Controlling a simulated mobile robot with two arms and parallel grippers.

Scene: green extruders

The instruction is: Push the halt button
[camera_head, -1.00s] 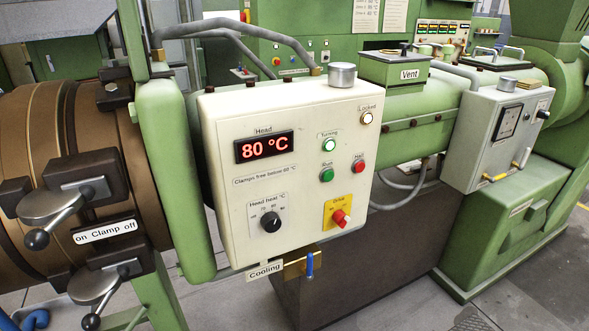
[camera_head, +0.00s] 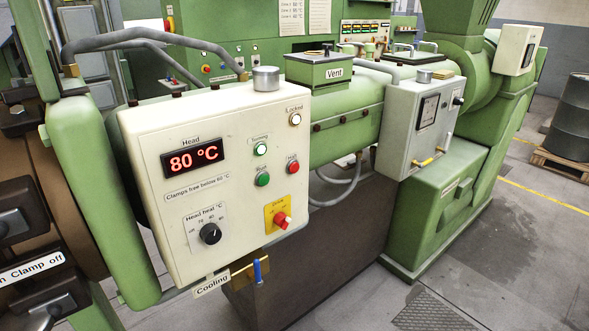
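The red Halt button (camera_head: 293,167) sits on the right side of the cream control panel (camera_head: 150,148), under a small "Halt" label. A green Start-type button (camera_head: 263,180) is just left of it, and a lit green-ringed "Turning" lamp (camera_head: 261,149) is above that. A lit "Locked" lamp (camera_head: 295,119) is near the panel's top right. The head display (camera_head: 192,158) reads 80 °C. A red knob on a yellow "Drive" plate (camera_head: 281,219) is below the Halt button. Neither of my grippers is in view.
A black head heat dial (camera_head: 210,233) is low on the panel. A blue-handled cooling valve (camera_head: 258,271) hangs beneath it. Clamp handles (camera_head: 55,312) are at lower left. A grey gauge box (camera_head: 408,128) stands to the right. Floor (camera_head: 480,255) is clear at right; a drum (camera_head: 571,120) stands beyond.

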